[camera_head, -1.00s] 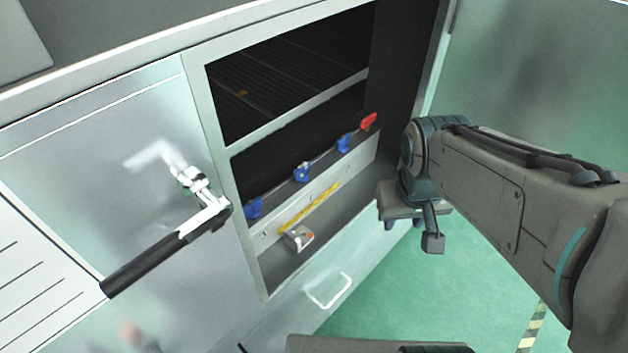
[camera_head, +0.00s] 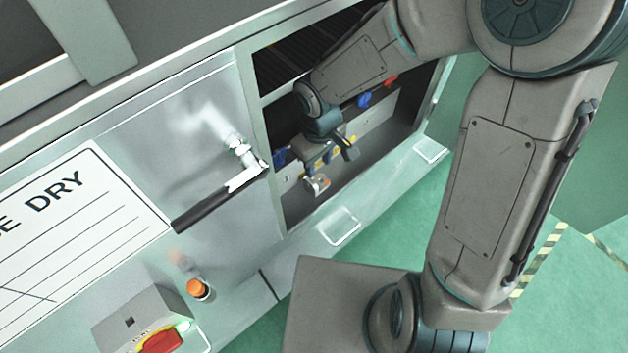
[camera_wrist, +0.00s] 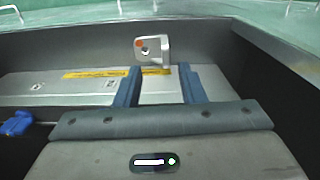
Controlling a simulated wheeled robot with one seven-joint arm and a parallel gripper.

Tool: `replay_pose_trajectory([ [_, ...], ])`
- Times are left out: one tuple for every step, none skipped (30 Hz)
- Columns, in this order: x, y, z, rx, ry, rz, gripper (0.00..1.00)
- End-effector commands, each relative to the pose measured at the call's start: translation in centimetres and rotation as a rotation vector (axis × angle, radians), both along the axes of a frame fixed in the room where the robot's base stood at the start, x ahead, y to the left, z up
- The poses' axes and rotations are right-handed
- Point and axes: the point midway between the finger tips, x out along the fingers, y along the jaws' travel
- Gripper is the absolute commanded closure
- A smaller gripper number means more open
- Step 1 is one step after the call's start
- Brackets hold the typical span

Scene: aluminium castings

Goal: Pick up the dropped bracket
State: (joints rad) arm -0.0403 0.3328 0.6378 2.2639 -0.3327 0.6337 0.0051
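The bracket (camera_head: 317,184) is a small pale metal angle piece with a hole and an orange dot. It lies at the bottom front of the cabinet's open recess. In the wrist view the bracket (camera_wrist: 150,50) sits beyond my fingertips, roughly midway between them. My gripper (camera_head: 318,168) is inside the recess, just above the bracket in the head view. In the wrist view my gripper (camera_wrist: 158,72) has its two blue-grey fingers spread apart with nothing between them. Whether a finger touches the bracket cannot be told.
A metal ledge with a yellow strip (camera_wrist: 110,73) runs beside the bracket. A blue clamp (camera_wrist: 17,124) is at the left in the wrist view. The recess walls are close around my arm. A door handle (camera_head: 220,198) juts out at left, and a red switch (camera_head: 160,341) is below.

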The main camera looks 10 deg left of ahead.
Motion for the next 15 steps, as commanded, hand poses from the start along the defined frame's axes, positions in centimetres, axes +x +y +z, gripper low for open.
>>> replay_pose_trajectory([
  [-0.1,0.1,-1.3,-0.001,0.005,0.003,0.64],
  [-0.1,0.0,-1.9,-0.001,0.005,0.002,0.64],
  [-0.1,0.0,-2.6,-0.001,0.005,0.003,0.64],
  [-0.2,0.0,-3.1,-0.001,0.005,0.002,0.64],
  [-0.1,0.0,-3.6,-0.001,0.003,0.002,0.64],
  [-0.1,0.0,-4.1,-0.001,0.003,0.0,0.64],
  [-0.1,0.0,-4.5,-0.002,0.002,0.001,0.64],
  [-0.1,0.0,-4.7,-0.001,0.002,0.0,0.64],
  [-0.1,0.0,-5.0,0.0,0.001,0.0,0.64],
  [0.0,0.0,-5.2,-0.001,0.001,-0.001,0.64],
  [0.0,0.0,-5.3,-0.001,0.001,-0.001,0.64],
  [0.0,0.0,-5.4,-0.001,0.001,-0.002,0.64],
  [0.0,0.0,-5.5,-0.001,0.001,-0.002,0.64],
  [-0.1,0.1,-5.7,-0.001,0.001,-0.001,0.64],
  [-0.1,0.2,-6.1,-0.002,0.001,-0.001,0.64],
])
